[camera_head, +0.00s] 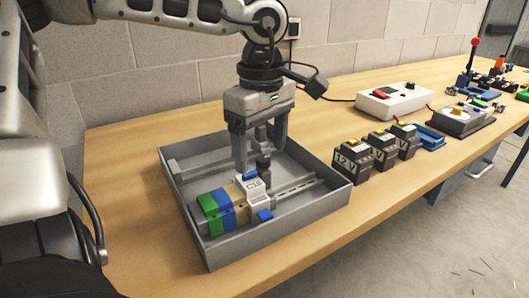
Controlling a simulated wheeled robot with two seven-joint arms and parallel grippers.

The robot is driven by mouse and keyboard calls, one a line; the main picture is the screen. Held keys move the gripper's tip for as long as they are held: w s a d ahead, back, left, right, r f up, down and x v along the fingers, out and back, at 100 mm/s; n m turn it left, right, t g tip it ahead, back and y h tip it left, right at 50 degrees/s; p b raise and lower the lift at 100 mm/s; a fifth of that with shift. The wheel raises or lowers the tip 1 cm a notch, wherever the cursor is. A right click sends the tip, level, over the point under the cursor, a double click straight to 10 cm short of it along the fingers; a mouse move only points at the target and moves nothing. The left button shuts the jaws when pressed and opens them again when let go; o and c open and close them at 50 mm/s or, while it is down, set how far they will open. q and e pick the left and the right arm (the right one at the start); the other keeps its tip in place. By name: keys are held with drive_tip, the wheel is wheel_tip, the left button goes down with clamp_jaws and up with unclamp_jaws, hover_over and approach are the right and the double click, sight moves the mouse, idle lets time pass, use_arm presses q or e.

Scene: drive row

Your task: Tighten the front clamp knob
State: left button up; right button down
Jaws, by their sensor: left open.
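A motor-like unit with green, blue and tan bands (226,208) lies in a grey tray (240,249), with a white block marked with letters (255,187) at its right end. One blue knob (265,215) sits at the near side of the white block, and another blue piece (247,175) at its far side. My left gripper (261,157) points down above the far part of the tray, open, with its fingers apart. It is behind the near blue knob and apart from it. A dark upright part (264,164) shows close to the fingers; whether they touch it I cannot tell.
The tray walls surround the unit, and a grey rail (297,187) runs to its right. Several dark 12 V blocks (351,162) stand right of the tray. A white box with a red switch (394,100) is behind them. The wooden bench (124,190) is clear left of the tray.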

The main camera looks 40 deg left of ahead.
sight(262, 158)
use_arm(q)
drive_tip(key=shift+r+p, duration=2.1)
drive_tip(key=shift+r, duration=1)
